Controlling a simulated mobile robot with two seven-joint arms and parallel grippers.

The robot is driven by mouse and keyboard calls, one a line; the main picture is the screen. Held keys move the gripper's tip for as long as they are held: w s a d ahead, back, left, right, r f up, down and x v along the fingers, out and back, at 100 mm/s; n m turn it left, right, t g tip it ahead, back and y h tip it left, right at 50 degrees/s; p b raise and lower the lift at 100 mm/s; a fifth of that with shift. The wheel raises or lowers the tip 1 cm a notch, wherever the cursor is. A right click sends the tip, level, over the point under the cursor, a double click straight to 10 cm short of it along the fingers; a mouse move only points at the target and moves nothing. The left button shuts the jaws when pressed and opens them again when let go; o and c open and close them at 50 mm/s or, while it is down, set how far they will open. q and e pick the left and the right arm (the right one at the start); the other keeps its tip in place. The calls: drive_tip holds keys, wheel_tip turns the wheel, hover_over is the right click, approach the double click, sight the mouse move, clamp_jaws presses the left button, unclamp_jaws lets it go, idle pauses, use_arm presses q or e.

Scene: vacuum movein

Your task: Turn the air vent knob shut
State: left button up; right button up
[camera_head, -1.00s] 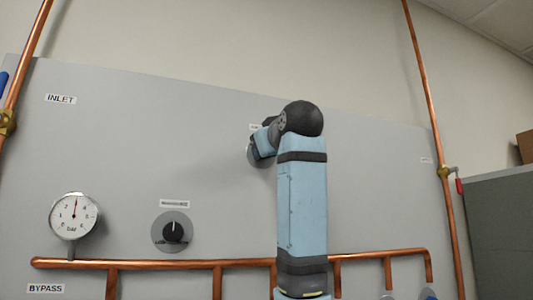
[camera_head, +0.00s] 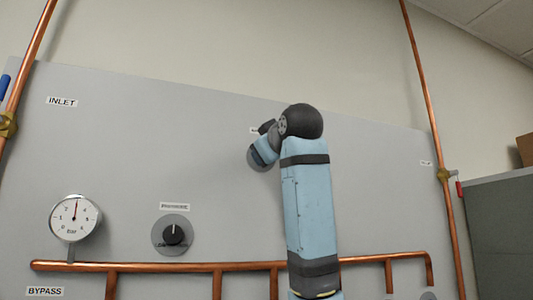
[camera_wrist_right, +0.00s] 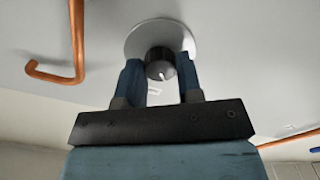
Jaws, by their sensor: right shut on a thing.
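The air vent knob (camera_wrist_right: 159,56) is a black dial with a white pointer mark, on a round grey disc (camera_wrist_right: 141,36) in the right wrist view. My right gripper (camera_wrist_right: 160,69) has its two blue fingers on either side of the knob and is shut on it. In the head view, the gripper (camera_head: 262,153) is up against the panel. Part of the disc (camera_head: 258,165) shows around it, and the knob itself is hidden there. My left gripper is not in view.
The grey panel (camera_head: 120,130) carries a gauge (camera_head: 75,217) and a second black knob (camera_head: 173,234) at lower left. A copper pipe (camera_head: 190,266) runs along its lower part. Upright copper pipes stand at left and right (camera_head: 423,80). A grey cabinet (camera_head: 500,220) is at far right.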

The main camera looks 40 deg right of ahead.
drive_tip(key=o, duration=0.9)
drive_tip(key=b+v, duration=0.6)
drive_tip(key=v, duration=0.8)
drive_tip(key=shift+w+a+b, duration=0.1)
drive_tip(key=shift+b, duration=0.25)
